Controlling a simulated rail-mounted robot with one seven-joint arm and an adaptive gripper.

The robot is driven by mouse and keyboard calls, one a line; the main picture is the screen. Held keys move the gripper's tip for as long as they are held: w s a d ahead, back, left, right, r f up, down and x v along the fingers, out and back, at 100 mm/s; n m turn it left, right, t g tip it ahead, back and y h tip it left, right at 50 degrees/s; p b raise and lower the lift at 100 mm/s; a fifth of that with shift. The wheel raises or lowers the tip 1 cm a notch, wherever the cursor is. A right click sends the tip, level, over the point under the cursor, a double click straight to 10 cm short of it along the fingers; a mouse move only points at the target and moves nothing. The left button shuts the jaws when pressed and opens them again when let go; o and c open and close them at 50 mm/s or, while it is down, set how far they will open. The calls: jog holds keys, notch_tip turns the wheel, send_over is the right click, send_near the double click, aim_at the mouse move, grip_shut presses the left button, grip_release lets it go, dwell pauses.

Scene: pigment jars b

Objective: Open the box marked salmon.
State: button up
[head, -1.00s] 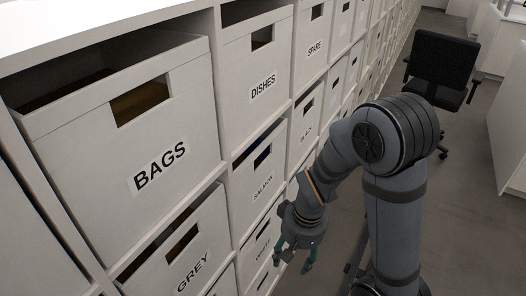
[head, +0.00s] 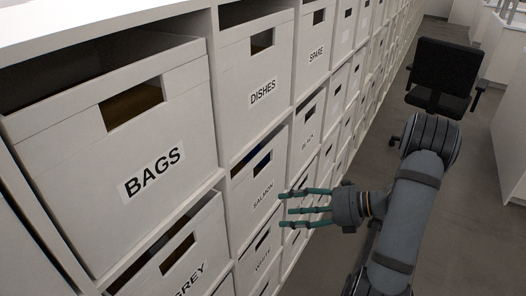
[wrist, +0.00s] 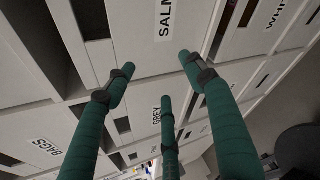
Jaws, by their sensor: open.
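The salmon box (head: 240,196) is a white box front in the shelf's second row, with a dark handle slot and a printed label (head: 263,193). It sits about level with its neighbours, with a dark gap above it. In the wrist view its front (wrist: 130,22) fills the top, with the slot at left and the label cut off by the edge. My gripper (head: 287,209) is open and empty, its green fingers spread and pointing left at the shelf, right of and below the label. The fingers also show in the wrist view (wrist: 158,74). I cannot tell whether they touch anything.
Similar boxes surround it: dishes (head: 240,85) above, black (head: 300,145) to the right, white (head: 250,270) below, grey (head: 150,280) lower left and bags (head: 80,150) upper left. A black chair (head: 440,75) stands in the aisle. The floor (head: 375,160) between is clear.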

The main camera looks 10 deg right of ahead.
aim_at(263, 152)
jog(key=w+d+r+m+t+y, duration=0.1)
jog(key=w+r+m+t, duration=0.2)
jog(key=r+m, duration=0.25)
jog(key=w+d+r+m+t, duration=0.1)
jog(key=w+r+m+t, duration=0.25)
jog(key=r+m, duration=0.2)
jog(key=shift+g, duration=0.55)
jog(key=p+x, duration=0.1)
jog(key=x, duration=0.9)
jog(key=shift+w+r+p, duration=0.1)
jog(key=shift+w+p, duration=0.05)
jog(key=shift+p, duration=0.2)
jog(key=c, duration=0.3)
grip_shut()
